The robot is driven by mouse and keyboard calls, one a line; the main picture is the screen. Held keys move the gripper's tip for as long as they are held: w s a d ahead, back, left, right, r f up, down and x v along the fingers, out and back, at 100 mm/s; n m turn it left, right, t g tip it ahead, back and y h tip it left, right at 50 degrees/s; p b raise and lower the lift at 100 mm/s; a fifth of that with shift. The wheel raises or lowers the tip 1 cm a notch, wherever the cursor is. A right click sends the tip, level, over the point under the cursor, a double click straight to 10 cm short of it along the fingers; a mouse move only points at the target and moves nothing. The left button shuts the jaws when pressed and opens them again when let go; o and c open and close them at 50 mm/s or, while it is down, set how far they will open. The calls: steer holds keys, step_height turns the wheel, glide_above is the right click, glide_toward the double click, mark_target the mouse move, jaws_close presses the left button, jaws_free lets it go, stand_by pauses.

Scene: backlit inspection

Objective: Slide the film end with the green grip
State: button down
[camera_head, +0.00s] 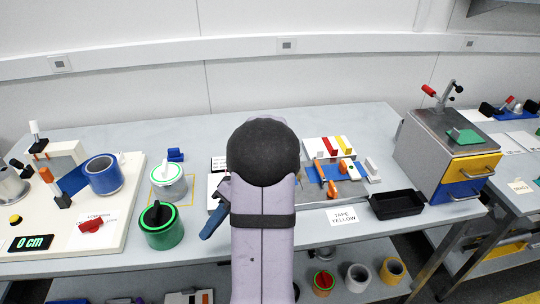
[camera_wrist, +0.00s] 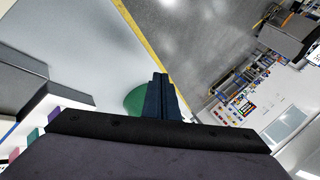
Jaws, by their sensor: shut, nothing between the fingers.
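I cannot make out a film end with a green grip for certain. In the wrist view a small green tab (camera_wrist: 33,136) shows at the lower left, beside a purple tab (camera_wrist: 54,113); I cannot tell what they belong to. My gripper (camera_head: 207,233) is low over the table in the head view, just right of a green roll (camera_head: 163,238) with a black handle. In the wrist view its blue fingers (camera_wrist: 160,78) are shut and empty, with a green round shape (camera_wrist: 134,100) partly behind them. My arm hides the middle of the table.
Right of my arm are small coloured blocks, a "TAPE YELLOW" label (camera_head: 346,216), a black tray (camera_head: 398,204) and a drawer cabinet (camera_head: 425,150).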

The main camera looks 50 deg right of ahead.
steer(key=s+d+r+m+t+h+p, duration=0.1)
steer(key=s+d+r+m+h+p, duration=0.15)
steer(key=d, duration=0.65)
steer(key=s+d+r+m+t+h+p, duration=0.1)
steer(key=d+r+m+t+h, duration=0.15)
steer(key=d, duration=0.75)
steer(key=s+d+r+m+t+h+p, duration=0.15)
steer(key=d+m, duration=0.25)
steer(key=d, duration=0.5)
steer(key=shift+g+h, duration=0.35)
steer(key=shift+g, duration=0.15)
steer(key=shift+p+x, duration=1.6)
steer(key=shift+x, duration=3.4)
steer(key=shift+d, duration=0.15)
steer(key=shift+w, duration=0.15)
steer(key=shift+w+a+f+n+b, duration=0.1)
steer(key=shift+w+a+n+b, duration=0.3)
steer(key=shift+b, duration=0.65)
steer(key=shift+w+a+b, duration=0.3)
steer(key=shift+w+a, duration=0.05)
steer(key=shift+a, duration=0.15)
steer(key=shift+s+r, duration=0.1)
steer(key=shift+r, duration=0.2)
